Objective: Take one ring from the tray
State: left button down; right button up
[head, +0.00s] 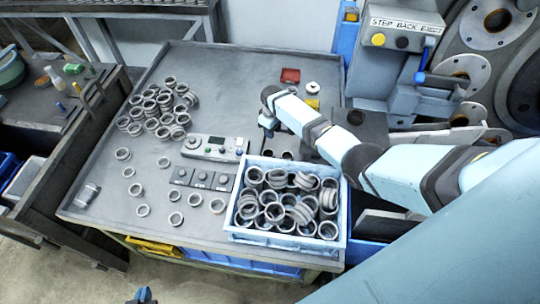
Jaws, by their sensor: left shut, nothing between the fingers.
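The blue tray (285,243) stands at the front right of the grey table and is filled with many grey metal rings (274,211), some stacked together. My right arm reaches in from the right, behind the tray. My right gripper (268,130) points down near the control box, apart from the tray; its fingers are too small and dark to tell open or shut. My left gripper (142,296) shows only at the bottom edge, in front of the table and away from the tray. It is shut and empty.
Loose rings (160,108) cluster on the table's left, and several single rings lie towards its front. A grey control box (214,147) and small dark plates (202,179) sit mid-table. A grinding machine (400,60) stands at the back right.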

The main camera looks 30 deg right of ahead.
jog(key=b, duration=0.6)
send_over(271, 154)
jog(key=f, duration=0.7)
jog(key=shift+d+f, duration=0.1)
jog(key=shift+d, duration=0.15)
jog(key=shift+f+b, duration=0.4)
jog(key=shift+b, duration=0.1)
jog(key=shift+f+b, duration=0.4)
jog(key=shift+b, duration=0.05)
jog(key=f+b, duration=0.4)
jog(key=shift+a+f, duration=0.1)
jog(key=shift+a, duration=0.1)
grip_shut()
